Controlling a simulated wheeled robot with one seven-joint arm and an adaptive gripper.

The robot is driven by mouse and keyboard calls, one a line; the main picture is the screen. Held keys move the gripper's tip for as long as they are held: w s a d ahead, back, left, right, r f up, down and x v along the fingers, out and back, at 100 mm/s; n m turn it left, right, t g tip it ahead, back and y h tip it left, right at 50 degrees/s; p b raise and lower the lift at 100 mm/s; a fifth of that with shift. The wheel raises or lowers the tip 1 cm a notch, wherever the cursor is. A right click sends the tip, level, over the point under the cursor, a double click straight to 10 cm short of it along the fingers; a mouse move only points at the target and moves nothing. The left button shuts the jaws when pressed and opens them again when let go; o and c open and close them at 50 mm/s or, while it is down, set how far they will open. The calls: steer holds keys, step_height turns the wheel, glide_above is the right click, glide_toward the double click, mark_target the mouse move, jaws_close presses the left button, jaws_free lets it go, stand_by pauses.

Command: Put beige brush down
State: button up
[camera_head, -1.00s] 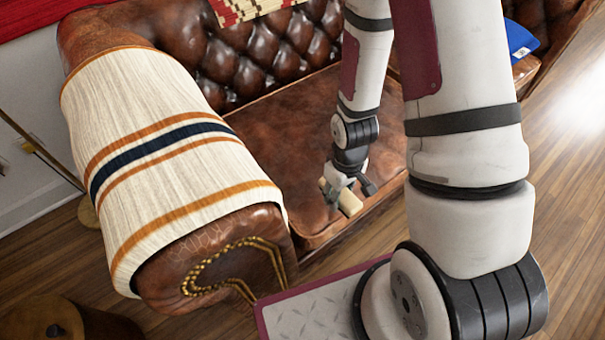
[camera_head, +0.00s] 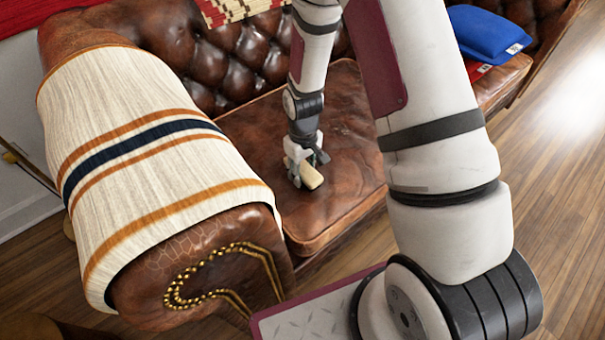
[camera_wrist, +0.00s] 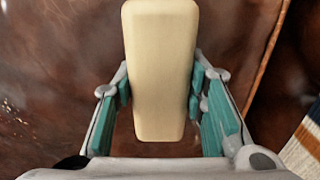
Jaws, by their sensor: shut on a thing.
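The beige brush (camera_head: 311,176) is a pale, rounded block held in my gripper (camera_head: 305,170) over the brown leather seat cushion (camera_head: 345,205) of the sofa. In the wrist view the brush (camera_wrist: 160,75) stands lengthwise between the two teal-padded fingers of my gripper (camera_wrist: 160,92), which press on its sides. The fingers are shut on it. The gripper points down close to the cushion. I cannot tell whether the brush touches the leather. No bristles show.
The sofa arm at left carries a striped cream blanket (camera_head: 150,150). A blue cushion (camera_head: 487,34) lies on the seat at the far right. The tufted backrest (camera_head: 240,60) rises behind. The seat around the gripper is clear.

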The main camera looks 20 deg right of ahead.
steer(key=shift+f, duration=0.3)
steer(key=shift+f, duration=0.15)
steer(key=o, duration=1.3)
